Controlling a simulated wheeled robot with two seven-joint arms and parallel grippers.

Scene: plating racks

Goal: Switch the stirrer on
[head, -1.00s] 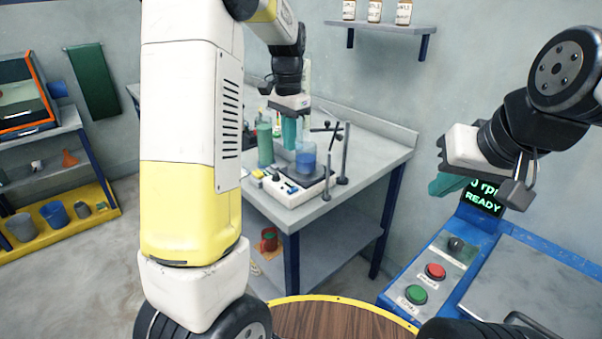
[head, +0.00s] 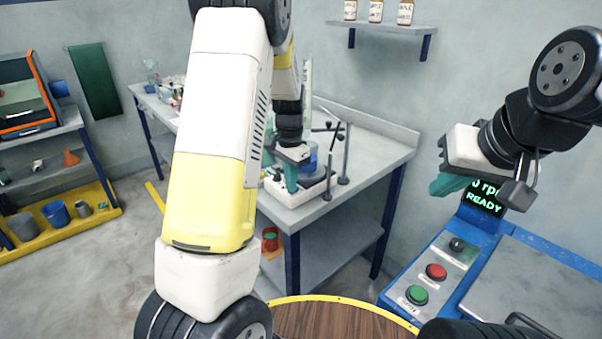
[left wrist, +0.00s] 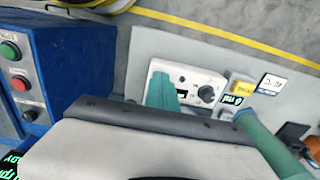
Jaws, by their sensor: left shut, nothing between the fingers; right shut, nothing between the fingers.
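The stirrer (head: 312,196) is a white box with a dark top on the grey bench. A beaker of blue liquid (head: 310,158) stands on it, partly hidden by my left gripper. In the left wrist view the stirrer's white front panel (left wrist: 189,76) shows a dark round knob (left wrist: 206,94). My left gripper (head: 291,187) is shut and empty, its teal fingers pointing down at the stirrer's front. In the left wrist view its fingertips (left wrist: 160,88) overlap the panel left of the knob; contact cannot be told. My right gripper (head: 440,188) is shut and empty, away from the bench.
Metal stand rods (head: 345,155) rise beside the stirrer. A small yellow block (left wrist: 243,88) and a display with green digits (left wrist: 232,101) lie near the panel. A blue console (head: 440,262) with red and green buttons stands right. A round wooden top (head: 335,322) is in front.

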